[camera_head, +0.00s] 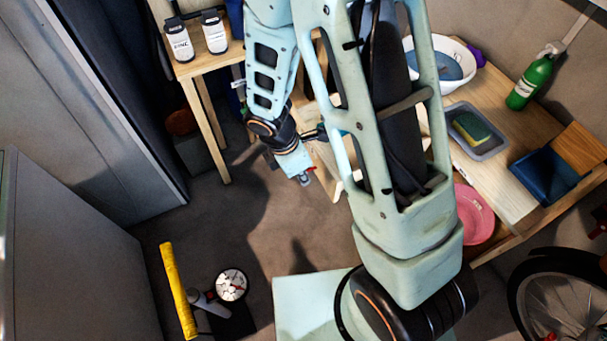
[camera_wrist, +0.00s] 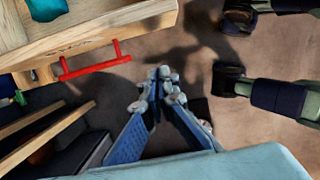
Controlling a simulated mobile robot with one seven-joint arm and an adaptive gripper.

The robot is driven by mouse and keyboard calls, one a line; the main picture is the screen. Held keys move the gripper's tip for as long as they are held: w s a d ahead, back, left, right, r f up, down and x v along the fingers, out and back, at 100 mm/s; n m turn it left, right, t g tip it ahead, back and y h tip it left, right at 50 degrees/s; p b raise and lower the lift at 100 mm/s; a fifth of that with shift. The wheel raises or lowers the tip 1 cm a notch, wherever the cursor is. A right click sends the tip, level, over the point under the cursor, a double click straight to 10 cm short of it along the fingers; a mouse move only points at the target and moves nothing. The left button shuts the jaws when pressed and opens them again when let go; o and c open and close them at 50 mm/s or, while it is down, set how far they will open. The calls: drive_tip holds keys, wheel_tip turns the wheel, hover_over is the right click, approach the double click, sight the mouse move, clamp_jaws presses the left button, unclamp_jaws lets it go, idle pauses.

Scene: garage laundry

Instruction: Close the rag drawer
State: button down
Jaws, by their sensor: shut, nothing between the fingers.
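The rag drawer (camera_wrist: 120,33) is a light wooden drawer at the upper left of the wrist view, with a red bar handle (camera_wrist: 95,62) on its front. A teal cloth (camera_wrist: 47,8) lies inside, so the drawer stands open. In the head view, the drawer is mostly hidden by my arm; a small red bit of the handle (camera_head: 311,168) shows near my gripper (camera_head: 304,180). In the wrist view, my gripper (camera_wrist: 160,80) is shut and empty, its fingertips together. It is to the right of the handle, apart from it in the picture.
The wooden workbench (camera_head: 490,185) at right bears a basin (camera_head: 445,50), a green spray bottle (camera_head: 530,80), a sponge tray (camera_head: 478,150) and a blue bin (camera_head: 540,175). A small table (camera_head: 195,65) with two bottles stands at upper left. Floor between is clear.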

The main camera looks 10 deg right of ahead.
drive_tip(key=w+d+f, duration=0.2)
drive_tip(key=d+f, duration=0.3)
drive_tip(key=f, duration=0.1)
drive_tip(key=shift+d+f, duration=0.15)
drive_tip(key=shift+f, duration=0.2)
idle(0.3)
